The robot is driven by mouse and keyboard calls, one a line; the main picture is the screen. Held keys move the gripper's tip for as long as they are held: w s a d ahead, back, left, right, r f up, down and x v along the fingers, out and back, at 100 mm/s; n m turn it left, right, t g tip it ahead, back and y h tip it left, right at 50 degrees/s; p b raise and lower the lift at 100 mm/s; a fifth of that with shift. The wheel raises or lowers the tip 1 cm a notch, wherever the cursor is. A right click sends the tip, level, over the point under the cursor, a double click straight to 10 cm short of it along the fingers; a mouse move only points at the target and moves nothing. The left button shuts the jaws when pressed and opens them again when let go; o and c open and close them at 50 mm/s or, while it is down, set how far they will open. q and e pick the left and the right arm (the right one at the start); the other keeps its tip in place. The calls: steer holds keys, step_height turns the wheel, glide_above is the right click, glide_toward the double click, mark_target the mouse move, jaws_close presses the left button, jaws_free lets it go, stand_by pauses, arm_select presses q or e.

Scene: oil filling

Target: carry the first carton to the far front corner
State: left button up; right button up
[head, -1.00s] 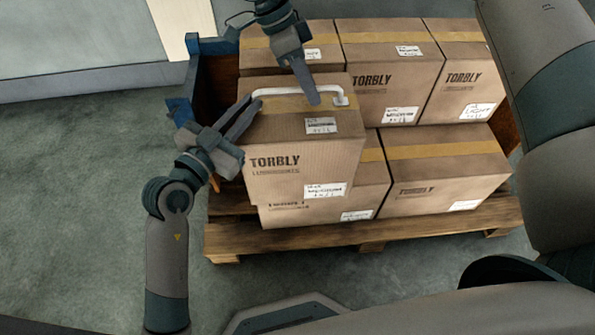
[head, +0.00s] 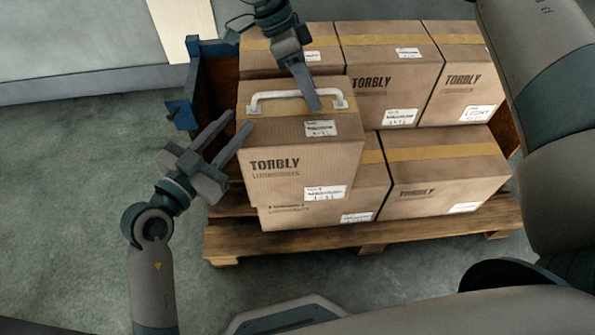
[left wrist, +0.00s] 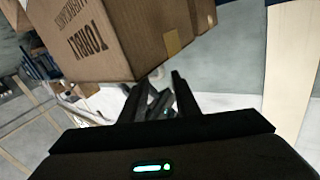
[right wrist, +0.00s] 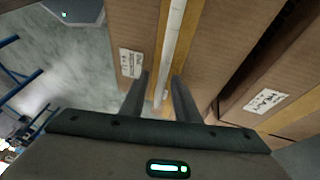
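The first carton (head: 300,165), a brown TORBLY box with a white handle (head: 295,93) on top, rests at the front left over a lower carton. My left gripper (head: 238,122) is open and empty, just left of the carton and apart from the handle. The carton's printed side also shows in the left wrist view (left wrist: 100,40), beyond the open fingers. My right gripper (head: 315,105) reaches down from the back over the carton's top, near the handle's right part. In the right wrist view its fingers (right wrist: 160,75) are apart, with the white handle (right wrist: 172,40) showing between them.
Several more cartons (head: 445,180) fill the wooden pallet (head: 310,238), some behind and some to the right. A blue-cornered crate wall (head: 192,80) stands at the pallet's left back. Grey floor at the left (head: 80,190) is clear.

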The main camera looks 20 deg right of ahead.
arm_select(q)
steer(key=v, duration=0.6)
steer(key=shift+s+a, duration=0.25)
steer(key=shift+s, duration=0.1)
arm_select(e)
steer(key=shift+r, duration=0.15)
steer(key=v, duration=1.1)
steer(key=shift+a+r, duration=0.2)
steer(key=shift+r, duration=0.1)
